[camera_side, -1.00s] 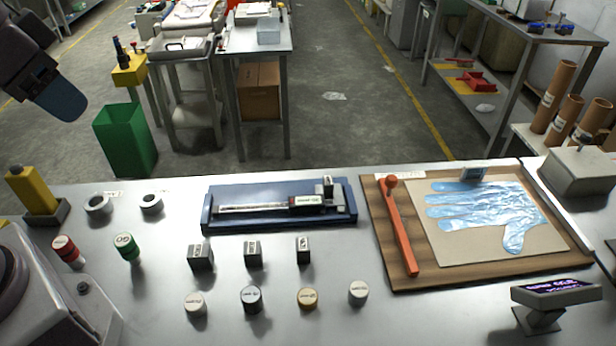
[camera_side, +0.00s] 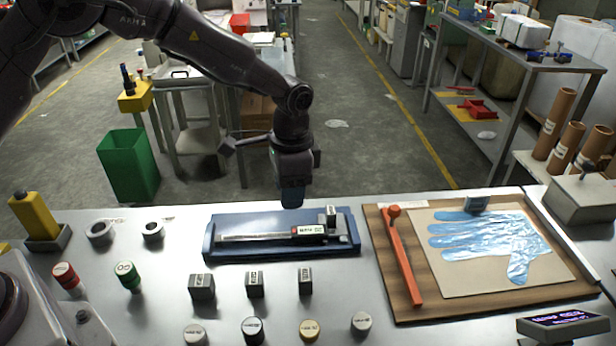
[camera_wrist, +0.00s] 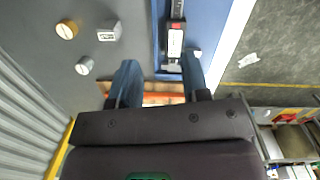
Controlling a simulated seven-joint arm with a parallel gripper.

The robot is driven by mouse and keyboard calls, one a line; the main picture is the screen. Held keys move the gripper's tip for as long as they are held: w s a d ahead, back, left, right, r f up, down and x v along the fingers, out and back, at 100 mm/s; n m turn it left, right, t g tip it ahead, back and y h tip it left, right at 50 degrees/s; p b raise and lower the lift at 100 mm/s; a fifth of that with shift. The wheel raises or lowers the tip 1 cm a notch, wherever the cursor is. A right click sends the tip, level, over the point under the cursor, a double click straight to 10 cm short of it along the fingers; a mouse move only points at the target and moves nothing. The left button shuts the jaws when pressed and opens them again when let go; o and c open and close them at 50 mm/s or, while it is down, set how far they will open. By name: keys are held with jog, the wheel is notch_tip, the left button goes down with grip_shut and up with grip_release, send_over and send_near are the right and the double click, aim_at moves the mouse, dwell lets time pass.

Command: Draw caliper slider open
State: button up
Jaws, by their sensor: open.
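The caliper (camera_side: 262,237) lies flat in a blue tray (camera_side: 225,252) on the steel bench. Its slider (camera_side: 309,231), with a small display, sits toward the right end of the beam. An upright block (camera_side: 331,215) stands at the tray's right end. My gripper (camera_side: 292,195) hangs above the slider area, pointing down, apart from the tray. In the wrist view, its two blue fingers (camera_wrist: 158,82) are spread with nothing between them. The slider (camera_wrist: 175,42) shows there just ahead of the fingers, and the blue tray (camera_wrist: 205,25) lies under them.
Several grey blocks (camera_side: 255,285) and round weights (camera_side: 252,330) stand in front of the tray. A wooden board (camera_side: 400,290) with an orange lever (camera_side: 402,260) and a blue film glove (camera_side: 490,238) lies to the right. A display stand (camera_side: 568,318) is at the front right.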

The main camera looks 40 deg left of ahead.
aim_at(308, 230)
jog(key=w+d+m, duration=0.1)
jog(key=w+m, duration=0.1)
jog(key=w, duration=0.2)
jog(key=shift+t, duration=0.4)
notch_tip(308, 230, down, 13)
jog(key=shift+r, duration=0.2)
jog(key=c, duration=0.6)
